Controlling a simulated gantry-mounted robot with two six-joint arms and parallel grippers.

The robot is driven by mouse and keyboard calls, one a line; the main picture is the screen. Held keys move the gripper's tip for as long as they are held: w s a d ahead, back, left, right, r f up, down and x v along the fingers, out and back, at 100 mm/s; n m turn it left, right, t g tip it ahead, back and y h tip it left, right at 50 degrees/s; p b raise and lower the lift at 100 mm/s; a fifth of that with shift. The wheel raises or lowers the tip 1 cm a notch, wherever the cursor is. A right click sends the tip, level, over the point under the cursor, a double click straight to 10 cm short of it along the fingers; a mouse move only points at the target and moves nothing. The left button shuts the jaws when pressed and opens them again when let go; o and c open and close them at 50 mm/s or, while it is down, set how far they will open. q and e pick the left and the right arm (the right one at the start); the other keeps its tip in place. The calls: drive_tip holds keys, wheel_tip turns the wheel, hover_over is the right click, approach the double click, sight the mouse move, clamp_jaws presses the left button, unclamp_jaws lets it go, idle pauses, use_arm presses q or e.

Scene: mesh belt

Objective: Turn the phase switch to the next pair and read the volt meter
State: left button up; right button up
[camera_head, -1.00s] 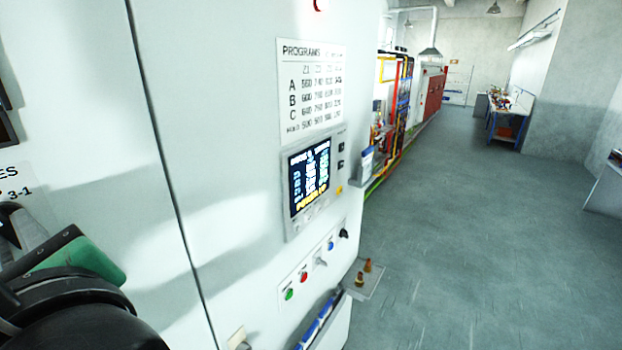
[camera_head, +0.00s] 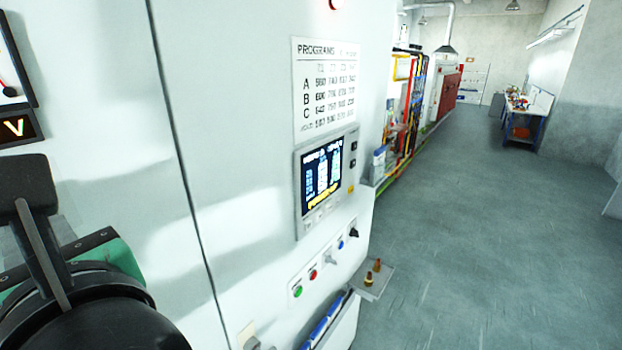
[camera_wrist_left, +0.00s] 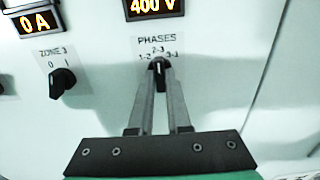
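The phase switch (camera_wrist_left: 159,67) is a black knob with a pale pointer line, under a PHASES label reading 1-2, 2-3 and 3-1. In the left wrist view its pointer stands upright, at 2-3. The volt meter (camera_wrist_left: 156,7) above it shows 400 V in amber digits; its top is cut off. In the head view only part of that display with a V (camera_head: 17,128) shows at the left edge. My left gripper (camera_wrist_left: 160,73) has its two grey fingers closed in on both sides of the knob. My right gripper is in neither view.
Beside the switch are a ZONE 3 knob (camera_wrist_left: 62,82) and a 0 A display (camera_wrist_left: 36,21). Farther right in the head view are a lit screen (camera_head: 322,184), a programs chart (camera_head: 325,90), coloured buttons (camera_head: 313,274) and a small shelf (camera_head: 377,281). The floor to the right is clear.

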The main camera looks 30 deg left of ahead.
use_arm(q)
drive_tip(key=o, duration=0.4)
drive_tip(key=s+d, duration=0.1)
drive_tip(key=d, duration=1)
drive_tip(key=shift+d, duration=0.25)
